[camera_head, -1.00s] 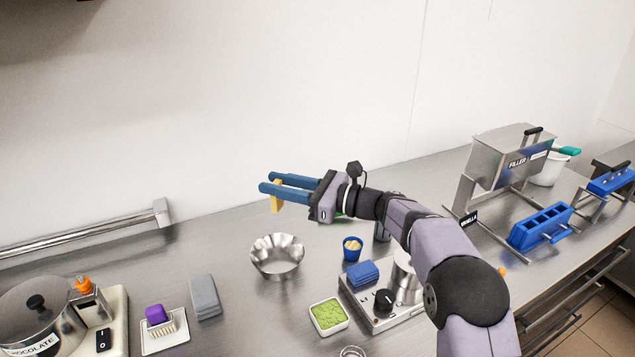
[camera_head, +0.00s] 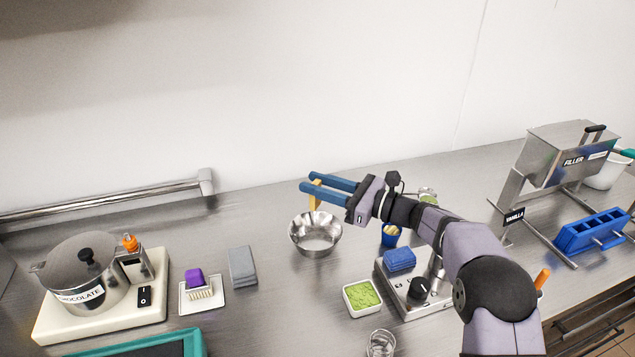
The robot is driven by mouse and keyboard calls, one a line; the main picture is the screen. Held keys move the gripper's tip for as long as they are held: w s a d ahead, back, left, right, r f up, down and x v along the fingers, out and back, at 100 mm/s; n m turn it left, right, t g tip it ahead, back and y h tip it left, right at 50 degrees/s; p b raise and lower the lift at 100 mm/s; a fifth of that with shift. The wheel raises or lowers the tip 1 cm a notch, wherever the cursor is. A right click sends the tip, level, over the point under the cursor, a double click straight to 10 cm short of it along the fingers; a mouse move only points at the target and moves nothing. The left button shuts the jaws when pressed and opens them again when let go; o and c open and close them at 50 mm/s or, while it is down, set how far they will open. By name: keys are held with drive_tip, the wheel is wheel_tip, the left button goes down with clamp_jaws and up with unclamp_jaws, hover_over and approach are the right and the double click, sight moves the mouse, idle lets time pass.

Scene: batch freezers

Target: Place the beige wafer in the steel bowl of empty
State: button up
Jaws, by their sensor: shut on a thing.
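My gripper (camera_head: 308,182) reaches in from the right with its blue fingers shut on the beige wafer (camera_head: 314,198). The wafer hangs down below the fingertips. The steel bowl (camera_head: 316,247) stands on the counter, and its visible inside looks empty. The wafer shows just over the bowl's back rim in the picture. I cannot tell the exact gap between them. Part of the wafer is hidden by the near finger.
A blue cup with beige pieces (camera_head: 390,239) stands right of the bowl, under my arm. A chocolate pot (camera_head: 85,270) stands far left.

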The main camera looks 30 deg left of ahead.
wheel_tip(320, 180, down, 10)
drive_tip(key=b, duration=0.5)
idle(0.3)
drive_tip(key=o, duration=1.1)
drive_tip(key=shift+r, duration=0.1)
drive_tip(key=shift+r+p, duration=1.85)
drive_tip(key=shift+r, duration=1.65)
